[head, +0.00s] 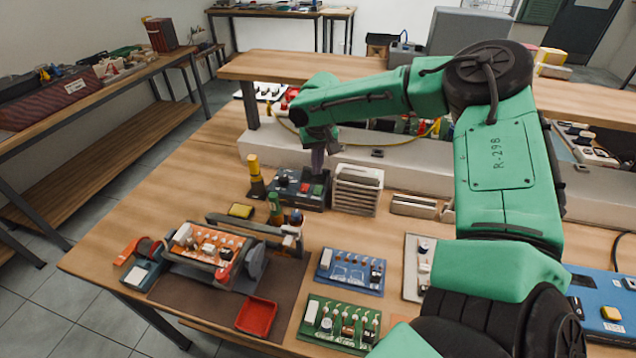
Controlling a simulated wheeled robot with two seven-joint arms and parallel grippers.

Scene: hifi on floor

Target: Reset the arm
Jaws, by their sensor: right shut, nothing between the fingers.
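My right arm (503,165) is green, comes in from the lower right and bends over the workbench toward the left. My right gripper (318,162) is small and grey at the arm's far end and points down. It is shut and empty, just above or behind a black control box (298,188) with red and green buttons. I cannot tell whether it touches the box. My left gripper is not in view.
The wooden bench (130,235) holds a board in a clamping fixture (205,245), a red tray (256,316), a blue board (350,271), a green board (338,323) and a stack of pale trays (357,190). A raised shelf (270,66) runs behind.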

